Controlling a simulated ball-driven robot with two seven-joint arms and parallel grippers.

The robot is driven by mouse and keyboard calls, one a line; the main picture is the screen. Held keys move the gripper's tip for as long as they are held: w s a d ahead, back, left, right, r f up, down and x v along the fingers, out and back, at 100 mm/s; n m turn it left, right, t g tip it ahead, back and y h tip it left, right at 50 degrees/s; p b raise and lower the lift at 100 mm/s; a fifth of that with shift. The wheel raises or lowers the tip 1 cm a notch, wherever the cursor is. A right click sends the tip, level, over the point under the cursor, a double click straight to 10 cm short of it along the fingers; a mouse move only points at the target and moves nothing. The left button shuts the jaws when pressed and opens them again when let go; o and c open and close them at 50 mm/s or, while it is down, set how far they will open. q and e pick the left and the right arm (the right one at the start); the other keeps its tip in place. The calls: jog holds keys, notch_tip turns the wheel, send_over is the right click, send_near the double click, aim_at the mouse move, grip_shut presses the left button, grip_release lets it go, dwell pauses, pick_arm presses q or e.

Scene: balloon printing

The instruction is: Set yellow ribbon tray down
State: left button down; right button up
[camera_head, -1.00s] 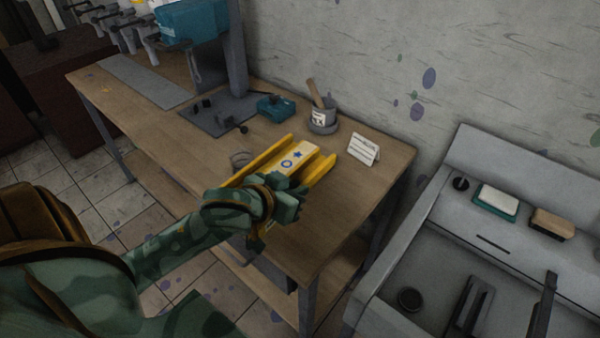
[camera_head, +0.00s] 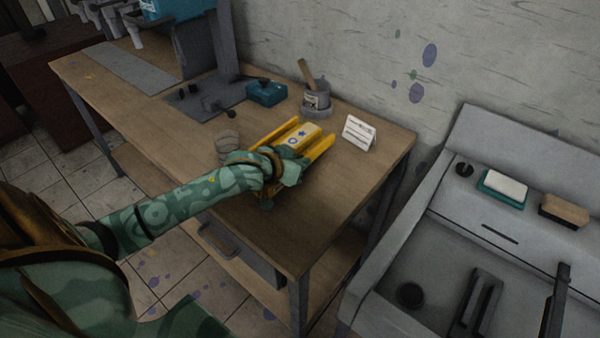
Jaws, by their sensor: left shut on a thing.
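The yellow ribbon tray (camera_head: 321,148) is over the right part of the wooden workbench, with yellow side rails and a pale middle strip marked with a blue star and ring. My left gripper (camera_head: 283,165) is shut on its near end. The tray is low at the bench top; I cannot tell whether it touches the wood. The gripper hides the tray's near end. My right gripper is not in view.
On the workbench (camera_head: 262,230) stand a grey pot (camera_head: 316,102) with a wooden handle, a white folded card (camera_head: 359,132), a teal box (camera_head: 266,92) and a clear coiled item (camera_head: 228,147). A grey sink unit (camera_head: 390,250) is at the right. The bench's front right is clear.

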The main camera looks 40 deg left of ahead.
pick_arm(q)
notch_tip(320, 180, down, 3)
jog(key=shift+f+b, duration=0.2)
jog(key=shift+b, duration=0.55)
jog(key=shift+r, duration=0.2)
jog(key=c, duration=1.5)
grip_release()
jog(key=shift+f, duration=0.1)
